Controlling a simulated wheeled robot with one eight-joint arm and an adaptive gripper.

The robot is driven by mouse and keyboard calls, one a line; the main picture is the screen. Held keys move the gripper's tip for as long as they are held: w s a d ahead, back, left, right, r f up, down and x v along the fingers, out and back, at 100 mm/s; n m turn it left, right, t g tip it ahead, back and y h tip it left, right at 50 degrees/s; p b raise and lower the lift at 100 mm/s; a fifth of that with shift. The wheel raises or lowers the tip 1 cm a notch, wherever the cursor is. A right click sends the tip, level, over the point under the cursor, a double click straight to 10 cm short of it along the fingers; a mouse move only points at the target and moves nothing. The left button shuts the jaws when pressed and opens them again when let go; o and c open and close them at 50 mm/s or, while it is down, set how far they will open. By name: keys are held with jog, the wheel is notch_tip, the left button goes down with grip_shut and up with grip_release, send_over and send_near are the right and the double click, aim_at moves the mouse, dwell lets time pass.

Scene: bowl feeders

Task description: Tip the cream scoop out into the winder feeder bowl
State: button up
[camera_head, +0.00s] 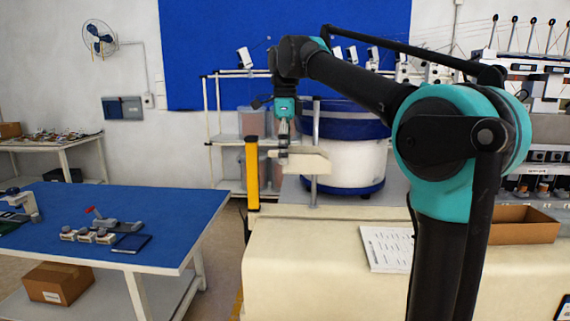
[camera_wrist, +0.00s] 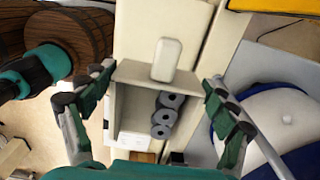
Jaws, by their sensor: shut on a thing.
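The cream scoop (camera_head: 303,163) hangs level below my gripper (camera_head: 283,140), just left of the feeder bowl in the head view. In the wrist view the scoop (camera_wrist: 126,100) lies between the two fingers of my gripper (camera_wrist: 160,85), which is shut on it. Several grey ring-shaped parts (camera_wrist: 165,115) lie inside its right side. The winder feeder bowl (camera_head: 345,162) is a large white drum with blue bands. It also shows at the right of the wrist view (camera_wrist: 285,115), beside the scoop. The bowl's inside is hidden in the head view.
A yellow post (camera_head: 252,175) stands close left of the scoop, and a grey post (camera_head: 316,150) stands before the bowl. A cream cabinet (camera_head: 320,260) with a paper sheet (camera_head: 387,248) is in front. A blue table (camera_head: 60,220) with small parts is at left.

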jog(key=shift+r, duration=3.65)
jog(key=shift+s, duration=0.1)
